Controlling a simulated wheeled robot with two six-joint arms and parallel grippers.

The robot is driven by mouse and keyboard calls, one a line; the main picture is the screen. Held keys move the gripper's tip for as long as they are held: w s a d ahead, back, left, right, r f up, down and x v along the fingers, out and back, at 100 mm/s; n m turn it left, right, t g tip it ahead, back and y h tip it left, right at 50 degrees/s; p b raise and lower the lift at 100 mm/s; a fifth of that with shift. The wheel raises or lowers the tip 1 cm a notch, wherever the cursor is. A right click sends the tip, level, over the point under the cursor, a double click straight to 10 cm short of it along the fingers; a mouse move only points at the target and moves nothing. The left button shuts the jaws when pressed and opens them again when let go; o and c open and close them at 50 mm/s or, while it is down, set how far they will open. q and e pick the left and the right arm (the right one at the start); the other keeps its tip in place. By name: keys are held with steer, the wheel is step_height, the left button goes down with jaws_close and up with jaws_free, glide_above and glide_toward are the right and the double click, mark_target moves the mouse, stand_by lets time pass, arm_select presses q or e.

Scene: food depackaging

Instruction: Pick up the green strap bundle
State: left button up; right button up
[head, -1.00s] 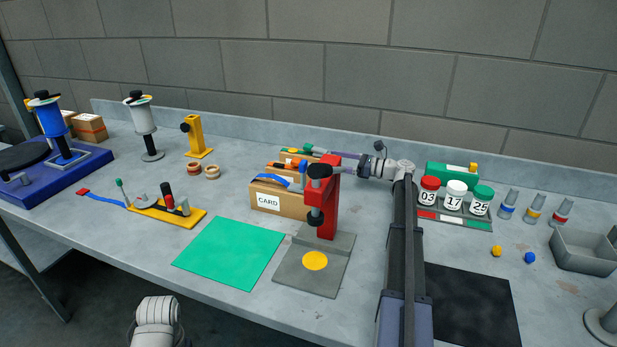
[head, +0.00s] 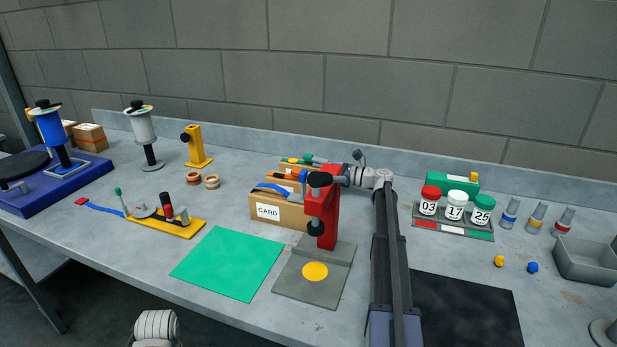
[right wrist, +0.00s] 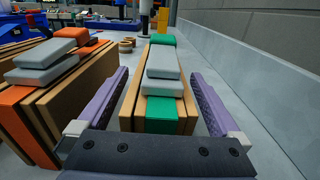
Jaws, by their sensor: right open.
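The green strap bundle is a stack of brown card sheets with a green strap and grey blocks on top; it fills the middle of the right wrist view (right wrist: 160,113). My right gripper (right wrist: 160,88) is open, with one purple finger along each side of this bundle. A gap shows beside the fingers; contact cannot be told. In the head view the right gripper (head: 318,161) is partly hidden behind the red press. My left gripper is out of view.
The orange strap bundle (right wrist: 25,108) stands close left of my left-hand finger. The blue strap bundle marked CARD (head: 285,208) is in front. A red press (head: 331,225) stands before my right arm. The back wall ledge (right wrist: 250,85) runs along the right.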

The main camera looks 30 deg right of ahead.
steer(key=shift+w+a, duration=0.45)
steer(key=shift+w, duration=0.05)
steer(key=shift+c, duration=0.2)
jaws_close()
stand_by(0.4)
